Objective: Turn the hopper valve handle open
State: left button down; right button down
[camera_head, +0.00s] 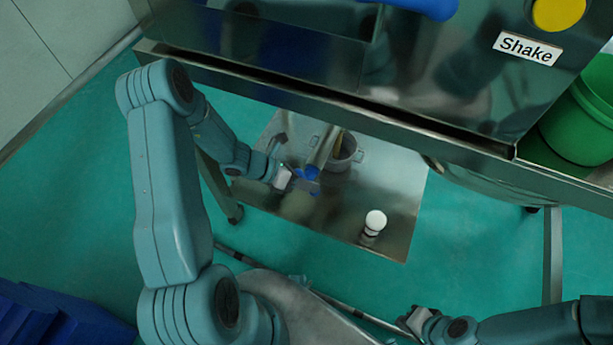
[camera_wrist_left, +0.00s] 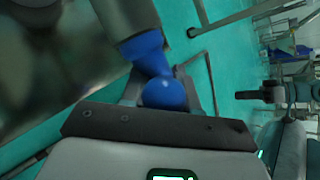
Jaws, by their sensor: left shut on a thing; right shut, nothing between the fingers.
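A blue handle (camera_head: 308,173) with a rounded end shows under the steel machine, beside a pale pipe (camera_head: 323,148). My left gripper (camera_head: 284,177) reaches in from the left and is shut on this blue handle. In the left wrist view, the blue handle (camera_wrist_left: 146,49) ends in a blue ball at the jaws, and the fingers are partly hidden behind it. My right gripper (camera_head: 416,319) is shut and empty at the lower right, well away from the handle. I cannot make out the hopper valve's body.
A steel plate (camera_head: 405,190) below the machine carries a white-topped knob (camera_head: 375,220) and a grey pot (camera_head: 343,152). The machine's steel edge (camera_head: 300,92) runs above my left gripper. A yellow button (camera_head: 558,12), a "Shake" label (camera_head: 527,48) and a green bucket (camera_head: 585,115) are at right.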

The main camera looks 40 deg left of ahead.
pick_arm(q)
jog(key=shift+w+y+b, duration=0.1)
jog(key=shift+y+b, duration=0.25)
jog(key=shift+y, duration=0.55)
jog(key=y+b, duration=0.1)
jog(key=b, duration=0.1)
jog(key=m+g+y+b, duration=0.1)
jog(key=y+b, duration=0.1)
jog(key=shift+f, duration=0.25)
jog(key=shift+r+g+y+b, duration=0.1)
jog(key=shift+g+y+b, duration=0.4)
jog(key=shift+b, duration=0.4)
jog(key=shift+r+y+b, duration=0.1)
jog(key=shift+y+b, duration=0.4)
jog(key=shift+y, duration=0.2)
jog(key=c, duration=0.9)
grip_release()
jog(key=shift+c, duration=0.2)
jog(key=shift+r, duration=0.15)
